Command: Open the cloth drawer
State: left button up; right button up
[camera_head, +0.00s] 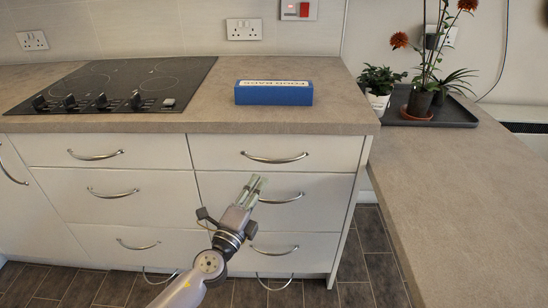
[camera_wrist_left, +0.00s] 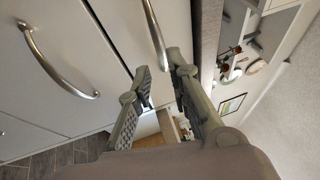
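White drawer fronts with curved metal handles stand below the counter. In the right column are a top drawer (camera_head: 225,150) with its handle (camera_head: 274,158), a second drawer (camera_head: 325,190) with its handle (camera_head: 282,199), and lower ones. All look closed; no label shows which is the cloth drawer. My left gripper (camera_head: 256,180) is in front of the right column, below the top handle and left of the second. In the wrist view the left gripper (camera_wrist_left: 159,62) has its fingers apart, with one handle (camera_wrist_left: 154,30) near the tips; contact is unclear. Another handle (camera_wrist_left: 55,65) is at left. My right gripper is not in view.
A blue box (camera_head: 273,92) and a black hob (camera_head: 115,83) are on the counter (camera_head: 215,112). A side counter (camera_head: 450,190) runs along the right, with potted plants on a dark tray (camera_head: 455,113). Dark tiled floor (camera_head: 360,260) shows below.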

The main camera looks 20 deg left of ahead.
aim_at(274, 161)
pick_arm(q)
jog(key=x, duration=0.9)
jog(key=shift+w+p, duration=0.3)
jog(key=shift+w+d+r, duration=0.1)
jog(key=shift+w+r, duration=0.05)
jog(key=shift+w, duration=0.25)
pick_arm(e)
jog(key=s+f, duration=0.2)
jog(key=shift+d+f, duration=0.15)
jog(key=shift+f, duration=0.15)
pick_arm(q)
grip_shut()
